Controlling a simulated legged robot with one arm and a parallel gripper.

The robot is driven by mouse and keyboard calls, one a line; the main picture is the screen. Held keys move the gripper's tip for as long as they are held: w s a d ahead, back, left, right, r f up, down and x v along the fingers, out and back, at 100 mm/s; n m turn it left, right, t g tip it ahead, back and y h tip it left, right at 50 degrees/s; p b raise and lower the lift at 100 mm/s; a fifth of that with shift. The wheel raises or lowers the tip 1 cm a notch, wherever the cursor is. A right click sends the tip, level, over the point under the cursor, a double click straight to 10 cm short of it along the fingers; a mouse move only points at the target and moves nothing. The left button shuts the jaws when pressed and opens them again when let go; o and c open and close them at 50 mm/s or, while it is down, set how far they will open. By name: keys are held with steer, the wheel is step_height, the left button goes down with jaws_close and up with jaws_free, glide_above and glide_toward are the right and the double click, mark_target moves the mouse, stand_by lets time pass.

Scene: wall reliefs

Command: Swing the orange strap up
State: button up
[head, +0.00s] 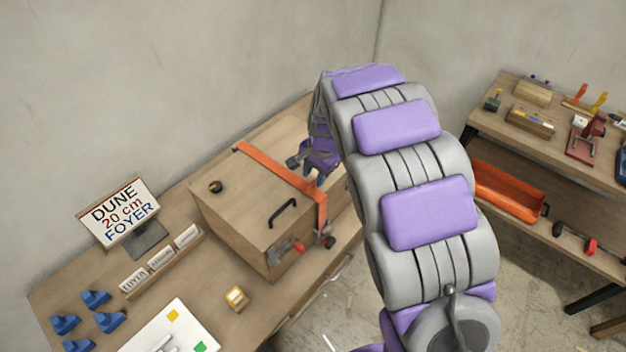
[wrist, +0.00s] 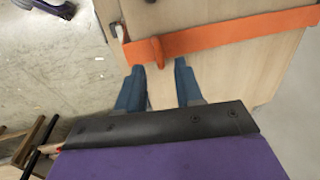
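The orange strap (head: 280,168) lies across the lid of a wooden box (head: 232,212) on the bench and bends down over the box's right side. In the wrist view the strap (wrist: 230,33) runs across a pale wooden face, with a raised orange tab (wrist: 146,52) on it. My gripper (head: 316,183) is beside the strap near its bend, partly hidden by my arm in the head view. In the wrist view my gripper (wrist: 159,67) has its two blue fingers apart with nothing between them. The left fingertip is close to the tab; I cannot tell whether they touch.
The box has a black handle (head: 282,213) and a red latch (head: 297,247). A sign (head: 119,214), blue blocks (head: 95,299) and a white board (head: 172,328) stand on the bench to the left. A shelf with tools and an orange bin (head: 508,190) is at right.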

steer(key=shift+w+a+f, duration=0.1)
steer(key=shift+a+f, duration=0.05)
steer(key=shift+f, duration=0.45)
steer(key=shift+w+a+f, duration=0.1)
steer(key=shift+a+f, duration=0.05)
steer(key=shift+f, duration=0.45)
steer(key=shift+c, duration=0.2)
jaws_close()
steer(key=shift+r, duration=0.1)
stand_by(0.3)
